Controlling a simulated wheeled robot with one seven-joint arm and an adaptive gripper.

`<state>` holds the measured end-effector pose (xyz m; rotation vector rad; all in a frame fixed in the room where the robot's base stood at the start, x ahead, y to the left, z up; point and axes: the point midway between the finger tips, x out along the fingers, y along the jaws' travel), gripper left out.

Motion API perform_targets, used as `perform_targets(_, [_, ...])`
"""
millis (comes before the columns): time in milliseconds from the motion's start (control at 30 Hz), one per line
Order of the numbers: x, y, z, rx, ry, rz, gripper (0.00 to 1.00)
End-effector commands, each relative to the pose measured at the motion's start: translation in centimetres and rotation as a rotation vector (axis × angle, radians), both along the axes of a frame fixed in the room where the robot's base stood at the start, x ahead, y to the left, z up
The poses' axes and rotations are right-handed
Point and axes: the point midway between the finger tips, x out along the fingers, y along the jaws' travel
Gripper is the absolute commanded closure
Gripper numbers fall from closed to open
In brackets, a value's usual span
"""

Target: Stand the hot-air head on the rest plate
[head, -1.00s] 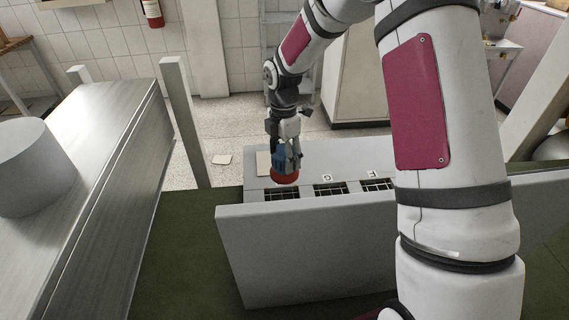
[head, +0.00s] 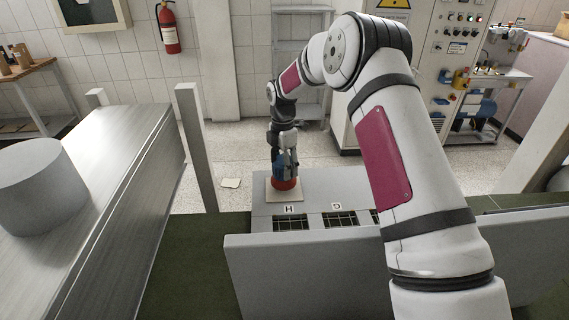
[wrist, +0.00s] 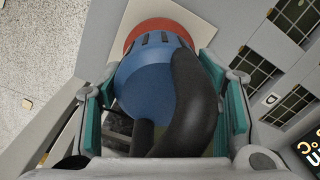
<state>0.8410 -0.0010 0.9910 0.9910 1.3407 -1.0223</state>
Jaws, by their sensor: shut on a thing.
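The hot-air head has a blue body (wrist: 158,80) with a red-orange base and a black curved hose or handle in the wrist view. In the head view its red base (head: 285,184) shows below my gripper (head: 285,165). The beige rest plate (head: 284,196) lies at the left end of the grey bench top, directly under the head. The head looks upright and over the plate; I cannot tell whether its base touches it. My gripper, also in the wrist view (wrist: 165,105), is shut on the blue body with teal pads on both sides.
A metal table (head: 110,170) with a grey cylinder (head: 42,185) is at left. A post (head: 195,145) stands between.

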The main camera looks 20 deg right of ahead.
Motion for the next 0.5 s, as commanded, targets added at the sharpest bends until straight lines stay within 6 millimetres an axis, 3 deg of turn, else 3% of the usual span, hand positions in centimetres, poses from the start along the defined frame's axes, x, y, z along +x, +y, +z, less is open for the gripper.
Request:
perform_targets(200, [-0.1,0.1,-1.9,0.001,-0.003,0.001,1.00])
perform_targets(500, [0.1,0.1,-2.2,0.000,-0.004,0.001,1.00])
